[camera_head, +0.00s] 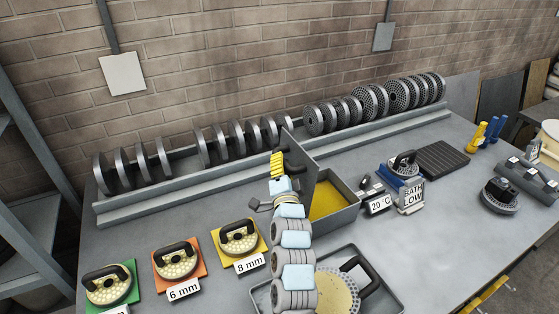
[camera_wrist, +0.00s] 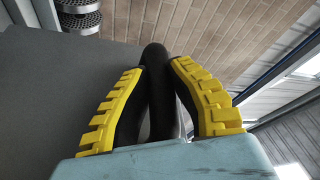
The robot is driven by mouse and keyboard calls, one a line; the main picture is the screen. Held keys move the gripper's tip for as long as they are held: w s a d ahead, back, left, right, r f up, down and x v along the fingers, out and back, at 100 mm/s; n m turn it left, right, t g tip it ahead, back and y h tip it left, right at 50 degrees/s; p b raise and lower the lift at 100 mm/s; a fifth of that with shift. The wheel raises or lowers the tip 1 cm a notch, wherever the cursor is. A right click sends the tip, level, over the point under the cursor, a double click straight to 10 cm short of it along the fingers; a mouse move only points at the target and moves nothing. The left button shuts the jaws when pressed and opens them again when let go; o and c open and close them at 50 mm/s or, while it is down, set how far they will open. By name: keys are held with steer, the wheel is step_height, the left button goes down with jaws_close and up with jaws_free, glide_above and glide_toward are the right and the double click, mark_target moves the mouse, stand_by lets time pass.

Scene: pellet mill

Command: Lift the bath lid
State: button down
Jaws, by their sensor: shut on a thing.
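The bath (camera_head: 349,213) is a grey box at the table's middle, with yellow liquid (camera_head: 328,199) visible inside. Its flat grey lid (camera_head: 303,172) stands steeply tilted at the left side of the opening, so the bath is uncovered. My gripper (camera_head: 277,163) is at the lid's left face, its yellow fingers shut on the dark lid handle. In the wrist view the black handle (camera_wrist: 158,90) passes between the two yellow fingers, beside a plain grey surface that fills the left. My arm hides part of the lid's lower edge and the bath's left side.
A 20 °C label (camera_head: 379,204) and a BATH LOW sign (camera_head: 411,196) stand right of the bath. A tray (camera_head: 393,297) with a perforated die lies in front. Dies on green, orange and yellow mats sit left. A rack (camera_head: 200,181) of upright discs runs behind.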

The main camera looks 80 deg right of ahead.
steer(key=shift+w+a+f, duration=0.25)
steer(key=shift+w+a, duration=0.45)
steer(key=shift+w, duration=0.3)
steer(key=c, duration=1.2)
jaws_free()
steer(key=shift+w, duration=0.1)
steer(key=shift+o, duration=0.2)
steer(key=v, duration=1.2)
